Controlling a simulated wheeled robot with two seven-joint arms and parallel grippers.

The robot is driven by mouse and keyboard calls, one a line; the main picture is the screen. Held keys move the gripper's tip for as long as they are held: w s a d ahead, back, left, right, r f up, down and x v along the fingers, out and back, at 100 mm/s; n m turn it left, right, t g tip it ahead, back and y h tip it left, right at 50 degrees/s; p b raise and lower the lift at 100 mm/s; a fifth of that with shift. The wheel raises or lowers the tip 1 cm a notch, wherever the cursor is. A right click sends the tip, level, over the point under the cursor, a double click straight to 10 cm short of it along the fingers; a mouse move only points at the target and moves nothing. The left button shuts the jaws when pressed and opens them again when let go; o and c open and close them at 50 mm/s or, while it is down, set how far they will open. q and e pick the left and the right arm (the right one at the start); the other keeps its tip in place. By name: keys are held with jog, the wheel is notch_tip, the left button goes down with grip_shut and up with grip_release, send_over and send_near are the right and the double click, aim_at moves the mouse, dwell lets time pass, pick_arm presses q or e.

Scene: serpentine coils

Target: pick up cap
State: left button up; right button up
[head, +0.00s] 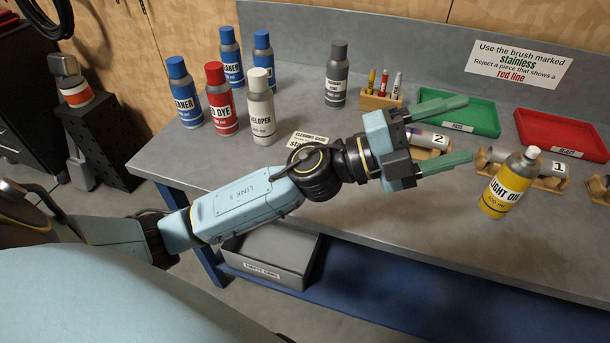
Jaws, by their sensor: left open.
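My left gripper (469,128) is open, its two green fingers spread and pointing right above the bench, with nothing visible between the tips. The yellow light oil can (503,190) stands right of the fingers and nearer the bench's front. Its top shows a small white nozzle and no cap over it. I see no loose cap; the gripper and forearm hide part of the bench. Other cans wear caps: blue cleaner (185,95), red dye (221,100), white developer (261,105) and a grey can (336,78). My right gripper is not in view.
Numbered pieces, 2 (437,140) and 1 (556,167), lie in wooden cradles. Behind them are a green tray (470,112), a red tray (562,128) and a marker block (380,100). A grey bin (270,258) sits below the bench front.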

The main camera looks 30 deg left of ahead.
pick_arm(q)
notch_tip(320, 180, down, 10)
jog(key=a+m+g+y, duration=0.1)
jog(key=m+g+y, duration=0.5)
jog(key=m+g, duration=0.6)
jog(key=w+a+f+n+y, duration=0.1)
jog(key=w+a+y, duration=0.1)
jog(key=a+y, duration=0.65)
jog(key=w+a+f+y, duration=0.2)
jog(key=a+y, duration=0.2)
jog(key=a, duration=1)
jog(key=f, duration=0.4)
jog(key=a+f, duration=0.1)
jog(key=f, duration=0.2)
jog(key=shift+s+a, duration=0.1)
jog(key=shift+s, duration=0.1)
jog(key=shift+a+f, duration=0.2)
jog(key=shift+f, duration=2.65)
jog(key=c, duration=1.1)
